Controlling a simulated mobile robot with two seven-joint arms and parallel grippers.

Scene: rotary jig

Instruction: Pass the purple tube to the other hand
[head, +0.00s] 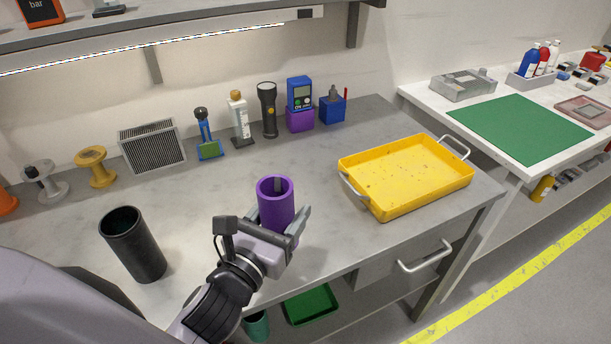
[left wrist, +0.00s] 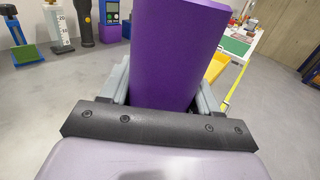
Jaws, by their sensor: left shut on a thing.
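The purple tube (head: 275,207) is upright, with its open top rim facing up, near the front of the grey workbench in the head view. My left gripper (head: 283,226) is shut on the tube, with a finger on either side. In the left wrist view the tube (left wrist: 170,55) rises between the gripper's fingers (left wrist: 163,88) and fills the middle. Its lower end is hidden behind the gripper, so I cannot tell whether it touches the bench. My right gripper is in neither view.
A black tube (head: 133,245) stands left of my arm. A yellow tray (head: 385,205) with handles sits to the right. A torch (head: 268,110), a blue meter (head: 300,93) and spools (head: 95,167) line the back. The bench between the purple tube and the back row is clear.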

